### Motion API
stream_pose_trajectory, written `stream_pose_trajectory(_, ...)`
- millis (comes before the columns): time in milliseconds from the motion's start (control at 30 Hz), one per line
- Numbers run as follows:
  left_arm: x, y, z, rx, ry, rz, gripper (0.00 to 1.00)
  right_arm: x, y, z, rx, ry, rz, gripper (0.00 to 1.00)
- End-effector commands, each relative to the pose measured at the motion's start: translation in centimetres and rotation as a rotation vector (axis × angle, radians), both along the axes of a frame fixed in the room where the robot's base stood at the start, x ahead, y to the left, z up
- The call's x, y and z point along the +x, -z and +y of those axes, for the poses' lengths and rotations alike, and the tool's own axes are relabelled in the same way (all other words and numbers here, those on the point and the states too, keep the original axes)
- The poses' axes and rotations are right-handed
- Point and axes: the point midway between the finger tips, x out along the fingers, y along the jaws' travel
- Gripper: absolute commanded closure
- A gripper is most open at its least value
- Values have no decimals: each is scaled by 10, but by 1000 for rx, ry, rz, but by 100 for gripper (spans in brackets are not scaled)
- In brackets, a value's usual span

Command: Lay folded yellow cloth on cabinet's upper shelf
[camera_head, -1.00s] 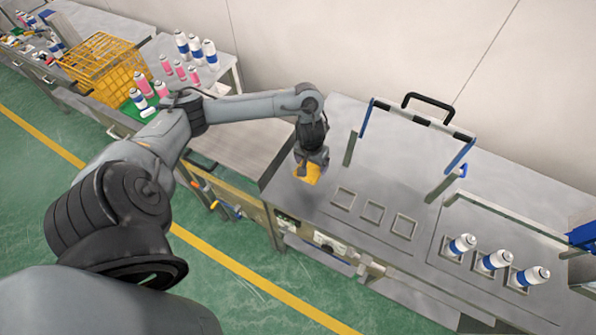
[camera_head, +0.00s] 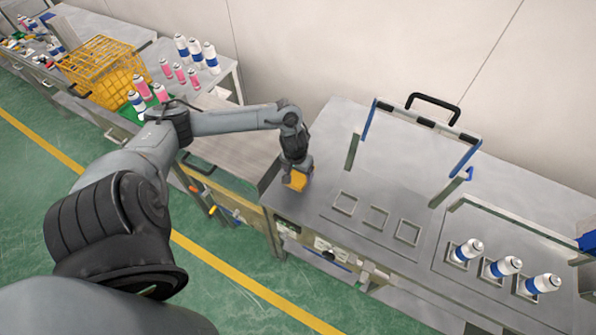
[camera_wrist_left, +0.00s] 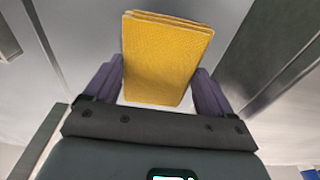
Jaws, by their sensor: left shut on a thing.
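The folded yellow cloth (camera_head: 295,180) is in my left gripper (camera_head: 298,172), over the left edge of the grey workbench in the head view. In the left wrist view the cloth (camera_wrist_left: 165,58) stands between the two purple-grey fingers of the gripper (camera_wrist_left: 155,88), which are shut on its sides. Its folded layers show at the top edge. Whether the cloth touches the bench top I cannot tell. The cabinet's upper shelf is not one I can make out in these views. My right gripper is not in view.
On the workbench (camera_head: 330,130) are several empty square frames (camera_head: 376,217) and a raised hinged frame with a black handle (camera_head: 433,108). White-and-blue cans (camera_head: 505,266) stand at the right. A yellow basket (camera_head: 105,70) and more cans are at the left.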

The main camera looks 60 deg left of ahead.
Motion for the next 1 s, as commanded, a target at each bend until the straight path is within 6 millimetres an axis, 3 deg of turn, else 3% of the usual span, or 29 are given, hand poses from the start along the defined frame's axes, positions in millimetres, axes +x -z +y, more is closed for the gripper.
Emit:
stream_pose_trajectory(300,0,2,0,-1,0,1,45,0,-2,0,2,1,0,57)
stream_pose_trajectory(333,0,2,0,0,1,0,11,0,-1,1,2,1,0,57)
stream_pose_trajectory(400,0,2,0,0,1,0,1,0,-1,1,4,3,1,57)
stream_pose_trajectory(733,1,-2,0,1,1,-2,0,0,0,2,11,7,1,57)
stream_pose_trajectory(1000,-3,-39,-2,3,3,-2,0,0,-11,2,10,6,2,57)
